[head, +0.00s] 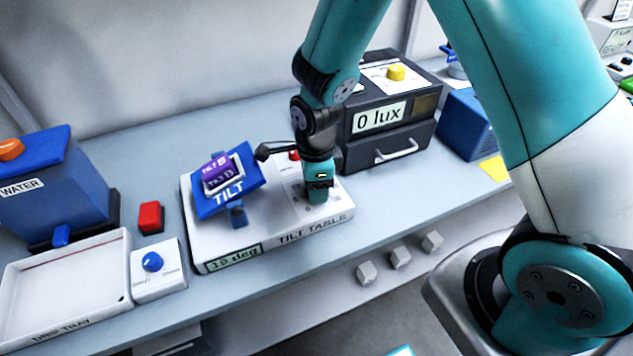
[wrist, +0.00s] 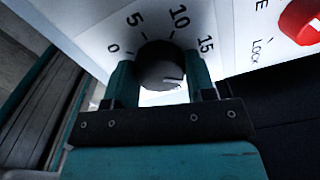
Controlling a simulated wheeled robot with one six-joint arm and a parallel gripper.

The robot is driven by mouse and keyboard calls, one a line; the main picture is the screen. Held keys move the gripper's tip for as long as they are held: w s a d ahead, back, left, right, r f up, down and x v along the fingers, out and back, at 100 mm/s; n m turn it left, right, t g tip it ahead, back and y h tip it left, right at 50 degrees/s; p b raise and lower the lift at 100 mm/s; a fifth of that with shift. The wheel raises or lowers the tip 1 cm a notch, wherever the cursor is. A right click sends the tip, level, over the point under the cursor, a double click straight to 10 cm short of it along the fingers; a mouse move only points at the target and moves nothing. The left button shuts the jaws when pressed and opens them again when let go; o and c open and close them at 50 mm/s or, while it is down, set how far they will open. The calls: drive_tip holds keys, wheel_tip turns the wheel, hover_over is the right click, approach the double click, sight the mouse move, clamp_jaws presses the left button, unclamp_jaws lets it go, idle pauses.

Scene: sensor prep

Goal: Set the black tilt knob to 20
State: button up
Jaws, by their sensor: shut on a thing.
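The black tilt knob (wrist: 158,62) sits between the two teal fingers of my gripper (wrist: 161,78) in the wrist view. My gripper is shut on it. The dial marks 0, 5, 10 and 15 show around it; the rest of the scale is hidden. A pale mark shows on the knob's lower right side. In the head view my gripper (head: 318,190) covers the knob at the right part of the white tilt table (head: 215,240). Its display (head: 234,259) seems to read 18 or 19 deg; the second digit is blurred. The blue tilt plate (head: 229,192) leans, carrying a purple sensor (head: 216,168).
A red knob (wrist: 302,20) with a LOCK label is close to the right of my gripper. A dark lux box (head: 385,125) stands right behind my gripper.

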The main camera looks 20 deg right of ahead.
drive_tip(key=shift+m, duration=0.6)
drive_tip(key=o, duration=0.9)
drive_tip(key=shift+r, duration=0.1)
wheel_tip(320, 180, up, 17)
drive_tip(key=shift+r+b, duration=0.15)
drive_tip(key=shift+b, duration=0.35)
